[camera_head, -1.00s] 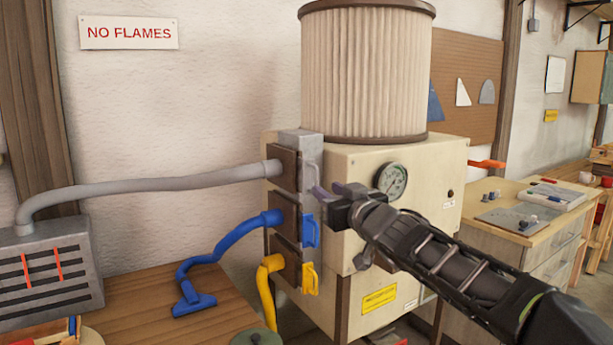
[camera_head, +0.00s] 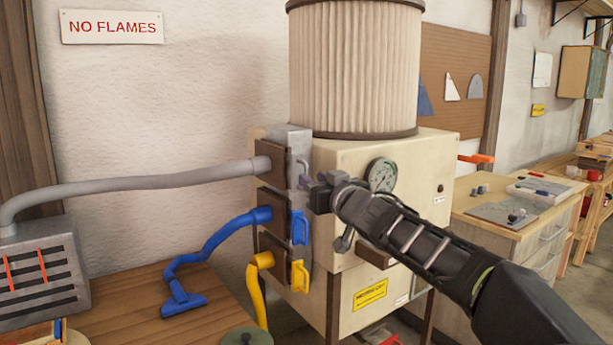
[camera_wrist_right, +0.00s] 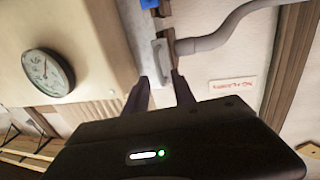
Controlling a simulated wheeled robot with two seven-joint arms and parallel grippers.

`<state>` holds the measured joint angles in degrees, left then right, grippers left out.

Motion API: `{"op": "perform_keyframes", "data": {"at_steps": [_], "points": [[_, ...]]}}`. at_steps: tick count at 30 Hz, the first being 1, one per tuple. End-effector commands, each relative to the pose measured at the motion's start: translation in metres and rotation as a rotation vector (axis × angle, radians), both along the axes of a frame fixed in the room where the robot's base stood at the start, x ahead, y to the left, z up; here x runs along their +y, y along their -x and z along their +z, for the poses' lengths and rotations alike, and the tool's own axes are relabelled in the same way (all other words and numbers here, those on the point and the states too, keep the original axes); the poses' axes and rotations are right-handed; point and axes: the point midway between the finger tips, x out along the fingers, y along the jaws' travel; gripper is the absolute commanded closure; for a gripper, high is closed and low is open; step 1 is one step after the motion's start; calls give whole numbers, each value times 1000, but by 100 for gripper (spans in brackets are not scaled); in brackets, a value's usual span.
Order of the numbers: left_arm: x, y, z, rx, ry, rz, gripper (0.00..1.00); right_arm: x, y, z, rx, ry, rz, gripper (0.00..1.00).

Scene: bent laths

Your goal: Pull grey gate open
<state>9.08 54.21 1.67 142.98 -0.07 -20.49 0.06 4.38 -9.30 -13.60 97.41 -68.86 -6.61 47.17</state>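The grey gate (camera_head: 304,171) sits at the top of the manifold on the machine's left side, where the grey hose (camera_head: 150,182) joins. My right gripper partly hides it. In the right wrist view its grey handle (camera_wrist_right: 160,58) lies just beyond and between the fingertips. My right gripper (camera_head: 312,183) is open, with its fingers (camera_wrist_right: 160,80) apart and pointing at the handle. I cannot tell whether a finger touches it. My left gripper is not in view.
Below the grey gate are a blue gate (camera_head: 299,229) and a yellow gate (camera_head: 300,276) with their hoses. A pressure gauge (camera_head: 382,175) is close behind my right gripper. A pleated filter drum (camera_head: 354,75) stands on the machine. A bench (camera_head: 130,305) is at lower left.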

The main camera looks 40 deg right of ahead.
Motion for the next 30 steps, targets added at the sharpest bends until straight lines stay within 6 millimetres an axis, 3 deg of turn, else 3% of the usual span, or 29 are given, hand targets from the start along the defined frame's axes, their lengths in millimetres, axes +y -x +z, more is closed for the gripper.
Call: {"op": "perform_keyframes", "data": {"at_steps": [3, 9, 19, 30], "points": [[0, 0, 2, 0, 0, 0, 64, -4, -20, 0, 1, 1, 0, 69], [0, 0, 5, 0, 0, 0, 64, -10, -43, 0, 0, 0, 0, 69], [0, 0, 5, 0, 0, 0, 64, -11, -47, 0, -1, 0, 0, 69], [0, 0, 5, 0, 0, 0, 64, -11, -47, 0, -1, 0, 0, 99]]}}
